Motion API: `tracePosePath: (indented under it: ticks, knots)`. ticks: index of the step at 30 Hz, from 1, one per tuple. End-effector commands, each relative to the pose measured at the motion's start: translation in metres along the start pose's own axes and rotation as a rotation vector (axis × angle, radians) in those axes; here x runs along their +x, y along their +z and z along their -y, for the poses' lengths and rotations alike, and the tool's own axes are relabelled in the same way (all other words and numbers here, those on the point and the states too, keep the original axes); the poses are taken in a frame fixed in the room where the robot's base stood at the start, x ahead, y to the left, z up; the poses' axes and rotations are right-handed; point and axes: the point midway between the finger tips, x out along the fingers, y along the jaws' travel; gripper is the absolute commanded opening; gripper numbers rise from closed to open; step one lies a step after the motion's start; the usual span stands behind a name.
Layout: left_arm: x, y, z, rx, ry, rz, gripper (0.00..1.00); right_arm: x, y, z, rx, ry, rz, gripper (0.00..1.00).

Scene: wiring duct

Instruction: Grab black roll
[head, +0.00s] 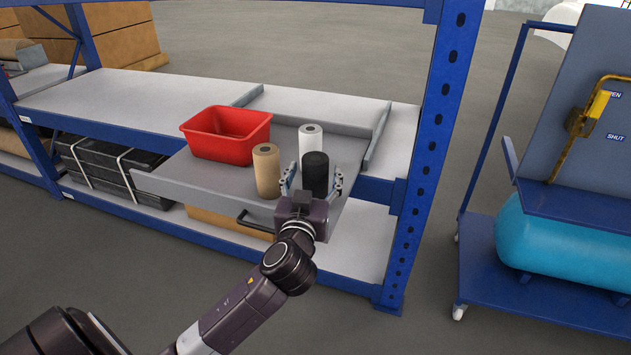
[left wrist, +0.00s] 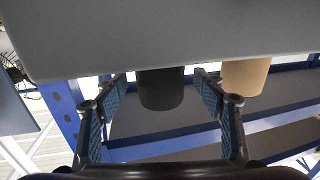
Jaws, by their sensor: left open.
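The black roll (head: 315,172) stands upright on the grey pull-out tray (head: 212,187), near its front right part. My left gripper (head: 311,183) is open at the black roll, with one finger on each side of it. In the left wrist view the black roll (left wrist: 160,90) shows between the two open fingers (left wrist: 162,84), seemingly a little beyond their tips; I cannot tell whether they touch it. My right gripper is not in view.
A brown roll (head: 266,171) stands close left of the black roll, and a white roll (head: 309,140) just behind it. A red bin (head: 226,134) is at the tray's left. A blue rack post (head: 432,150) rises on the right, beside a blue cart (head: 540,195).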

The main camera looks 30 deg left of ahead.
Motion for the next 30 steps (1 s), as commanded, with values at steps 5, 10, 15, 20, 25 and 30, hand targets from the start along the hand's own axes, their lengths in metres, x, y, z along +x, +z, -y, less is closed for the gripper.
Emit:
tracePosePath:
  ticks: [5,10,15,20,25,30]
  knots:
    - [0.021,0.000,0.001,0.002,0.000,0.000,0.64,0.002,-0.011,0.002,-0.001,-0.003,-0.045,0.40]
    - [0.025,0.000,0.000,0.001,0.001,0.002,0.64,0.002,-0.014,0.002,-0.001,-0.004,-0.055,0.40]
    - [0.024,0.000,0.000,0.001,0.001,0.002,0.58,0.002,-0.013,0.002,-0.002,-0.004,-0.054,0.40]
    - [0.024,0.000,0.000,0.001,0.001,0.002,0.41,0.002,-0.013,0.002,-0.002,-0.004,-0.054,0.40]
    - [0.024,0.000,0.000,0.001,0.001,0.002,0.22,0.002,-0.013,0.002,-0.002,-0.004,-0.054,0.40]
    - [0.024,0.000,0.000,0.000,0.001,0.001,0.18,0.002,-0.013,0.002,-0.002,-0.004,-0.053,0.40]
